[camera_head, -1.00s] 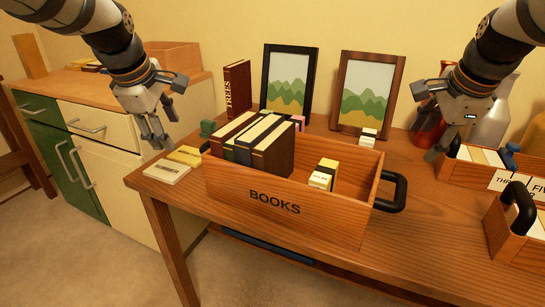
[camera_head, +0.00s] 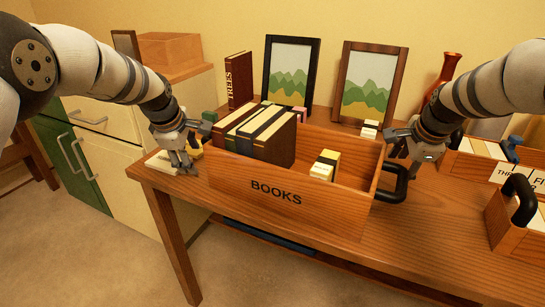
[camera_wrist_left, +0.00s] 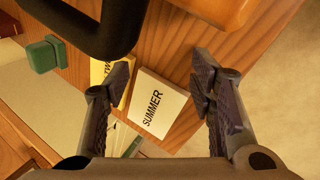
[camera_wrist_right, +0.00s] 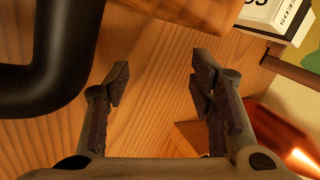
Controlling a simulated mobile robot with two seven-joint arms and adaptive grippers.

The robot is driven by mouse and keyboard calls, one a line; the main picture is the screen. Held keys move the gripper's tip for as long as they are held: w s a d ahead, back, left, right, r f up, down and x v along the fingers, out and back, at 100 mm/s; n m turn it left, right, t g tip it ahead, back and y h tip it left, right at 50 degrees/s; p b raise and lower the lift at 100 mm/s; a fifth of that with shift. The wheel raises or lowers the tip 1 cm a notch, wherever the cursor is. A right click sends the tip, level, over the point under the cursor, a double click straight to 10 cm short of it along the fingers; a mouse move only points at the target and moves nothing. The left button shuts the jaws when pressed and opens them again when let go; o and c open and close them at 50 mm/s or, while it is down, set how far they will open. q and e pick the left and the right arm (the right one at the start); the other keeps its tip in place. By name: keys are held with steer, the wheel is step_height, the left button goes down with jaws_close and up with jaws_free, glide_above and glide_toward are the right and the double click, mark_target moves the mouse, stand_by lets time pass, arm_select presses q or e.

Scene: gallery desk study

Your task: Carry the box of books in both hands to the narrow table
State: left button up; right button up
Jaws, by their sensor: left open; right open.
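The wooden box of books (camera_head: 325,207), marked BOOKS, stands on a wooden desk (camera_head: 440,235). It holds several upright dark-spined books (camera_head: 265,140) at its left and a small cream-and-yellow block (camera_head: 323,166). Its right black handle (camera_head: 393,186) also shows in the right wrist view (camera_wrist_right: 62,55). Its left black handle shows in the left wrist view (camera_wrist_left: 95,28). My left gripper (camera_head: 190,168) is open beside the box's left end, beside that handle. My right gripper (camera_head: 400,152) is open, just behind the right handle. I cannot identify a narrow table.
A cream SUMMER block (camera_wrist_left: 158,103) lies below my left fingers. Two framed pictures (camera_head: 290,80) (camera_head: 367,88) and a TREES book (camera_head: 238,80) stand behind the box. Card boxes (camera_head: 515,225) crowd the right. A green-and-cream cabinet (camera_head: 105,165) is at left, with open floor before it.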

arm_select(q)
steer(key=shift+s+d+r, duration=0.1)
steer(key=shift+d+r, duration=0.15)
steer(key=shift+d, duration=0.4)
arm_select(e)
steer(key=shift+a+r, duration=0.25)
steer(key=shift+a, duration=0.4)
arm_select(q)
steer(key=shift+d, duration=0.1)
arm_select(e)
steer(key=shift+a, duration=0.15)
